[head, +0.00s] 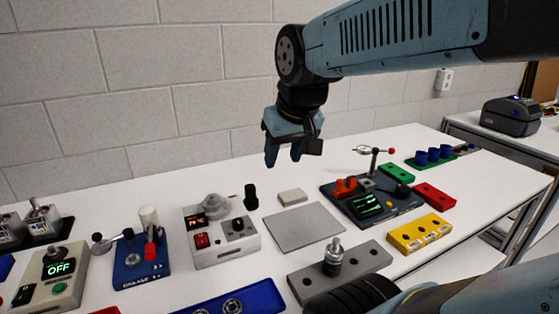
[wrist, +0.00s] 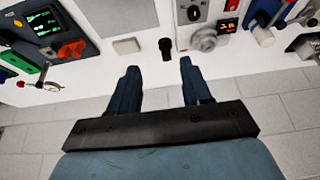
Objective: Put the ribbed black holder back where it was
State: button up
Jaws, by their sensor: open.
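A small black holder (head: 251,197) stands upright on the white table, just behind the right end of the white box with dials. It also shows in the wrist view (wrist: 166,48), beyond and between my fingertips; its ribs are too small to make out. My gripper (head: 283,158) is open and empty, in the air above the back of the table, up and to the right of the holder in the head view. In the wrist view my two fingers (wrist: 158,66) are spread apart with nothing between them. A grey block with holes (head: 376,257) carries an upright metal piece (head: 333,258).
The white box (head: 220,250) and blue dispenser (head: 140,262) stand left. A flat grey plate (head: 304,228) and small pale block (head: 292,196) lie right of the holder. A dark station (head: 365,208) and red (head: 434,194) and yellow (head: 420,235) blocks stand farther right. A wall is behind.

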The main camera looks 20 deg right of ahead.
jog(key=shift+s+f+t, duration=0.2)
jog(key=shift+s+t, duration=0.2)
jog(key=shift+s, duration=1.35)
